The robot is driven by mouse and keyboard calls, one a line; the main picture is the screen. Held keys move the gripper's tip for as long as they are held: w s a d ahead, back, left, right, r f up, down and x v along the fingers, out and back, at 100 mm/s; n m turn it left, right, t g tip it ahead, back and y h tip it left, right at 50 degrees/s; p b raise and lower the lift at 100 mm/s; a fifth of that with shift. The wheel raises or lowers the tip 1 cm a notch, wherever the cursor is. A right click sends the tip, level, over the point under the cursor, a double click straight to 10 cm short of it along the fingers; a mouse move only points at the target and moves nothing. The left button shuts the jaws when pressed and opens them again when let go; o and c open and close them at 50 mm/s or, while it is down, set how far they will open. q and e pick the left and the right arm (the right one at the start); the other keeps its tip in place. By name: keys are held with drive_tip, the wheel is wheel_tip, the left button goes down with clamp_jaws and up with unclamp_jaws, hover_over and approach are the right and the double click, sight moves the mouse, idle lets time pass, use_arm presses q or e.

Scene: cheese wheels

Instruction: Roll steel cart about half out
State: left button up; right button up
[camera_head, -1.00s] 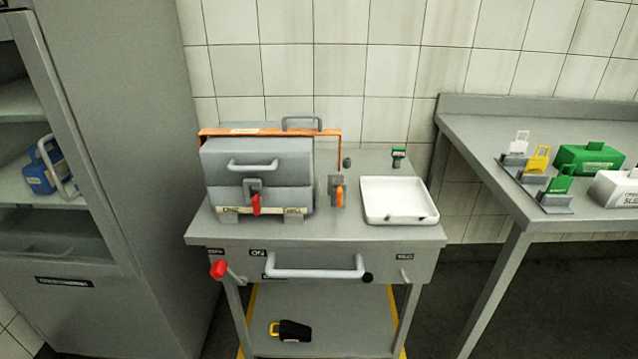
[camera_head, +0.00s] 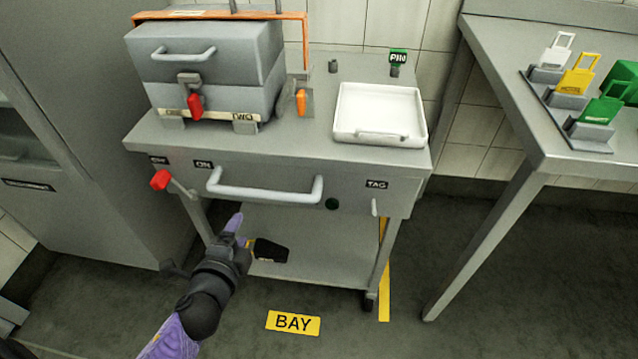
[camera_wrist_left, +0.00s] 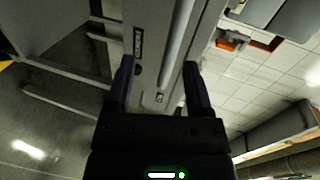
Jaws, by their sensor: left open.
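The steel cart (camera_head: 285,172) stands against the tiled wall, with a pale grey push handle (camera_head: 265,194) across its front. A red-knobbed lever (camera_head: 161,180) is at the front left, beside labels. My left gripper (camera_head: 240,230) is in front of the cart, below the handle in the picture, open and apparently empty. In the left wrist view, its two dark fingers (camera_wrist_left: 159,78) are spread, with the cart's grey front (camera_wrist_left: 150,20) and a long pale bar, likely the handle, beyond and between them. Contact cannot be told. My right gripper is not in view.
A grey box (camera_head: 205,65) with a red latch and a white tray (camera_head: 379,112) sit on the cart. A black item (camera_head: 270,251) lies on its lower shelf. A cabinet (camera_head: 90,130) stands left, a table (camera_head: 500,60) right. The floor around the BAY sign (camera_head: 293,322) is clear.

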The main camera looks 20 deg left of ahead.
sight(252, 196)
use_arm(q)
drive_tip(key=shift+m+t, duration=0.3)
drive_tip(key=b+x, duration=0.1)
drive_tip(key=x, duration=0.2)
drive_tip(key=r+b+x, duration=0.1)
drive_tip(key=x, duration=0.2)
drive_tip(key=b+x, duration=0.1)
drive_tip(key=x, duration=0.2)
drive_tip(key=shift+w+r, duration=0.2)
drive_tip(key=shift+r, duration=0.1)
drive_tip(key=shift+w+a, duration=0.1)
drive_tip(key=shift+w, duration=0.45)
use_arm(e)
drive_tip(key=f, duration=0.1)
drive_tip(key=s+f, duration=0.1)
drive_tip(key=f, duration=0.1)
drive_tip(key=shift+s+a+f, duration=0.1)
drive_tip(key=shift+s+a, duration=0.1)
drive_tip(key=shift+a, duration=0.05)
use_arm(q)
drive_tip(key=shift+c, duration=0.4)
clamp_jaws()
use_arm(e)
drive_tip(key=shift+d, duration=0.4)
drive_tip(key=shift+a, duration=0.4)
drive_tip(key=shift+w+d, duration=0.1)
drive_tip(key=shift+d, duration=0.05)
